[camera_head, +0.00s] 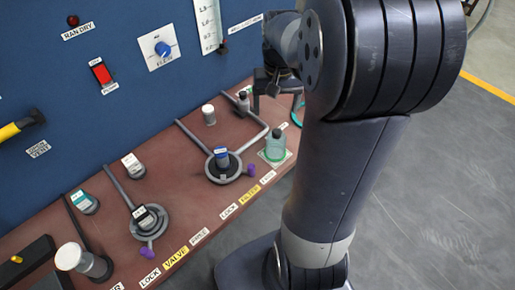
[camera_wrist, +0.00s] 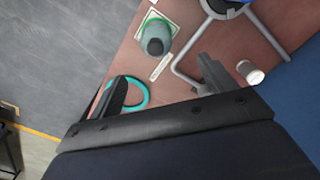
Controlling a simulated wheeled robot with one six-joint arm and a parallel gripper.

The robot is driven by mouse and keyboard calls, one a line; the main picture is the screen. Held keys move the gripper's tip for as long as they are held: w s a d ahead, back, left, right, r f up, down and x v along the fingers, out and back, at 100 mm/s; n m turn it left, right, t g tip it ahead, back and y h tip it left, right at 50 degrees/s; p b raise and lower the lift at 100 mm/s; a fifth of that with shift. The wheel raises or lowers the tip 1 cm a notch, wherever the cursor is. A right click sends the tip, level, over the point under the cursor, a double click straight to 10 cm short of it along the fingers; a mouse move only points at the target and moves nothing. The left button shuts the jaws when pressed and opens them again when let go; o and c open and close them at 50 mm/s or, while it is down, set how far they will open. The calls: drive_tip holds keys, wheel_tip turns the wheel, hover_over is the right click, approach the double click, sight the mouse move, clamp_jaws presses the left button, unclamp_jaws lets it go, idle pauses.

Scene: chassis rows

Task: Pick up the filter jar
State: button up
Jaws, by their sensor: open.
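A translucent green jar with a dark cap (camera_head: 275,148), which looks like the filter jar, stands upright on a pale square at the right end of the brown bench. It also shows near the top of the wrist view (camera_wrist: 154,45), with a bright green ring at its base. My gripper (camera_wrist: 163,85) is open and empty, its two dark fingers apart. The jar lies beyond the fingertips, not between them. In the head view my gripper (camera_head: 272,84) is small and partly hidden by my arm, above the bench's back right part, behind the jar.
A teal ring (camera_wrist: 137,93) lies near one finger. A pipe with a round holder and blue-topped part (camera_head: 222,156) stands left of the jar. The blue panel (camera_head: 120,110) rises at the back.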

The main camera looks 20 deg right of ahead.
hover_over(277, 130)
drive_tip(key=f, duration=0.5)
drive_tip(key=shift+a+f, duration=0.15)
drive_tip(key=shift+a, duration=0.15)
drive_tip(key=shift+d+f, duration=0.15)
drive_tip(key=shift+f, duration=1.2)
drive_tip(key=shift+d+f, duration=0.1)
drive_tip(key=shift+f, duration=1.25)
drive_tip(key=shift+s, duration=0.1)
drive_tip(key=shift+c, duration=0.3)
drive_tip(key=c, duration=1.3)
wheel_tip(277, 130, up, 10)
drive_tip(key=shift+r, duration=0.1)
